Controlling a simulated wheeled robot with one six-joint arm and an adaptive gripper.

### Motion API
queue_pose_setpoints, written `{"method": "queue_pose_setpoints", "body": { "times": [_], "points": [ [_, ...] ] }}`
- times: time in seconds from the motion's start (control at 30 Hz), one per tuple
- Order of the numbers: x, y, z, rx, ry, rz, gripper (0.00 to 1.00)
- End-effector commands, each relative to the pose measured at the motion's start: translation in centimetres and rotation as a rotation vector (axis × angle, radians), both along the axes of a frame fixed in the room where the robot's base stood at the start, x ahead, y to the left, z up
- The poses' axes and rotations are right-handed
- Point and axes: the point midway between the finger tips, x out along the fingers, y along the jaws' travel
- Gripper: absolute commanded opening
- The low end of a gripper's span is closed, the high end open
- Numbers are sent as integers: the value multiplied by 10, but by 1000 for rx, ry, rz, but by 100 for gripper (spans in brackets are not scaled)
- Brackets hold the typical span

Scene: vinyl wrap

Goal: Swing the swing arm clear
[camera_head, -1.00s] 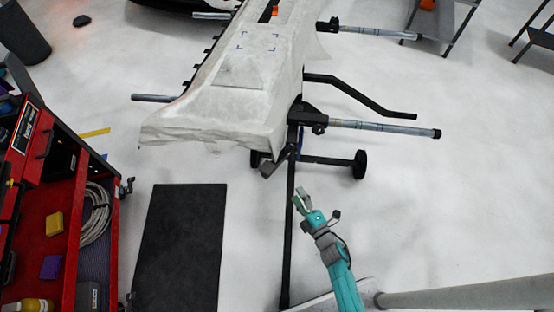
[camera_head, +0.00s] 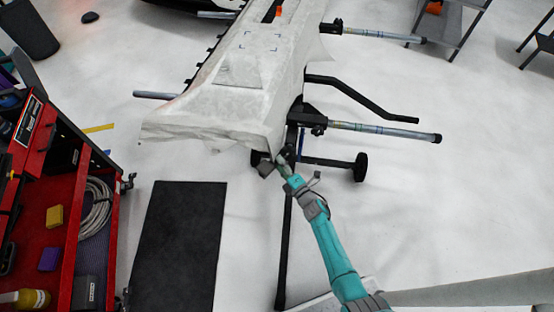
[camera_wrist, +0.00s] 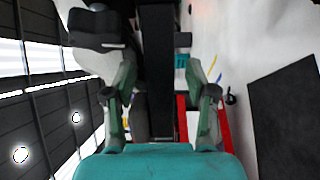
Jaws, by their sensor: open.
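My gripper (camera_head: 283,166) is at the near end of the stand that bears a white-covered panel (camera_head: 215,120). In the wrist view my gripper (camera_wrist: 163,98) has its two fingers apart, with a dark upright bar (camera_wrist: 157,70) showing between them; I cannot tell whether they touch it. A black block (camera_wrist: 95,28) is beyond the left finger. On the stand's right side are a bent black arm (camera_head: 360,95) and straight arms with grey sleeves, the nearer one (camera_head: 380,129) and the farther one (camera_head: 380,34). I cannot tell which part is the swing arm.
A long black leg (camera_head: 283,240) runs along the floor near my arm. A wheel (camera_head: 360,167) stands to the right. A dark mat (camera_head: 178,250) and a red tool cart (camera_head: 60,200) are at the left; the mat also shows in the wrist view (camera_wrist: 285,120).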

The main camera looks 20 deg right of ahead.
Motion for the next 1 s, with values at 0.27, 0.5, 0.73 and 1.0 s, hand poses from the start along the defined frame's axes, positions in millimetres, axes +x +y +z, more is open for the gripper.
{"method": "queue_pose_setpoints", "body": {
  "times": [0.27,0.5,0.73,1.0],
  "points": [
    [23,6,0,1,1,0,56],
    [25,6,0,1,0,-1,56],
    [25,6,0,1,0,-1,24],
    [25,6,0,1,0,-1,0]
  ]
}}
